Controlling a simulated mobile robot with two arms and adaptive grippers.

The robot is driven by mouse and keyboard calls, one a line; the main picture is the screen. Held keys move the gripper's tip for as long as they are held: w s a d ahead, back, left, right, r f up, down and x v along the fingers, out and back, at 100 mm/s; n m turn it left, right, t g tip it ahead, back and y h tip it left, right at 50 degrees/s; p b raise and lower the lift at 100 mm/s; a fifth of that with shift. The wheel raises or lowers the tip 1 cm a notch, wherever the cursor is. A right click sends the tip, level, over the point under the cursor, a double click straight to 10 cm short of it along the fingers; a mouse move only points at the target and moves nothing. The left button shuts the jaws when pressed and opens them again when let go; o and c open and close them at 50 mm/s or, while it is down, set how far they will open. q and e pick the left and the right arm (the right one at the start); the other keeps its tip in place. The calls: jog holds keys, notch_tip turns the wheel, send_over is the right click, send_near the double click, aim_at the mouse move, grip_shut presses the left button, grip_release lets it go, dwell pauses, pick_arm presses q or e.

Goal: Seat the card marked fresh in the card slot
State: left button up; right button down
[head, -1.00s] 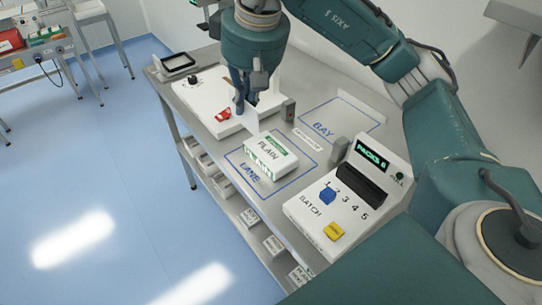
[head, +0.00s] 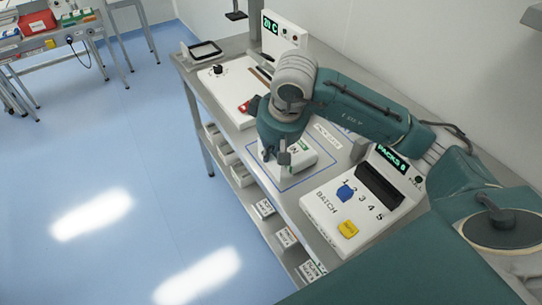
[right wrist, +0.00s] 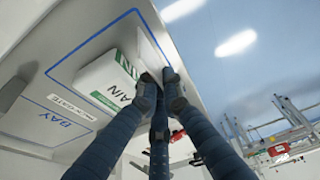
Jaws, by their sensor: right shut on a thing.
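My right gripper (head: 276,157) hangs over the lane, in front of the box marked PLAIN, and hides part of it. In the right wrist view its fingers (right wrist: 163,80) are closed together on a thin white card (right wrist: 150,42). No marking on this card can be read. My left gripper is not in view.
The white PLAIN box (head: 313,160) lies inside the blue lane outline, close beside my fingers; it also shows in the right wrist view (right wrist: 108,85). A batch console (head: 335,215) stands front right. A white panel (head: 232,88) with a red part and a black tray (head: 203,50) are behind.

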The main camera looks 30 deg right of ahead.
jog(key=shift+f, duration=1)
jog(key=shift+f, duration=0.1)
jog(key=c, duration=1.9)
grip_release()
jog(key=shift+c, duration=0.2)
